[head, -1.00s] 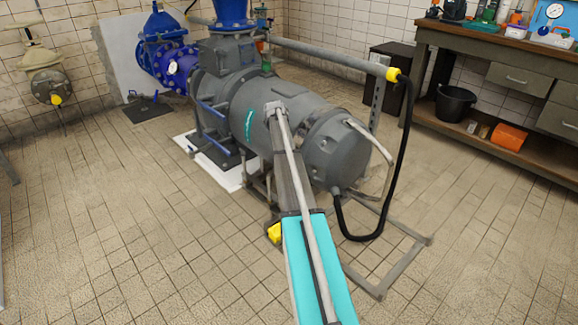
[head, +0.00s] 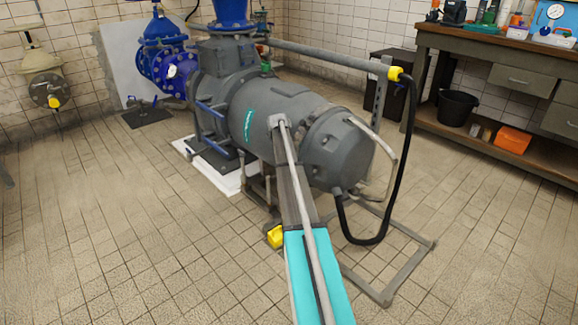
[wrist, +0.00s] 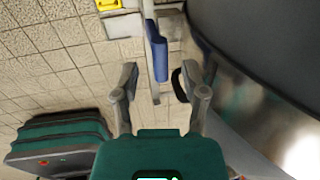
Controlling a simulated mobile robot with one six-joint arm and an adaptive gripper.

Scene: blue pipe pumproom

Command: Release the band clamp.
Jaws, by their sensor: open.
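My gripper (wrist: 155,80) shows in the wrist view with its two fingers apart. A blue handle-like bar (wrist: 157,52) lies ahead of the gap between the fingertips; I cannot tell whether it touches them. It may be the lever of the band clamp, but I cannot make that out. To the right is a large dark grey rounded body (wrist: 270,45) with a shiny metal strip (wrist: 265,120) along its lower edge. In the head view the grey pump motor (head: 262,105) lies on its side, and my gripper is hidden. No band clamp is clearly visible there.
A yellow block (head: 275,236) and a grey floor frame (head: 405,268) are near the motor. A black hose (head: 405,170) hangs at its right. A workbench (head: 470,45) with a black bucket (head: 457,107) stands at the right. The tiled floor at the left is mostly clear.

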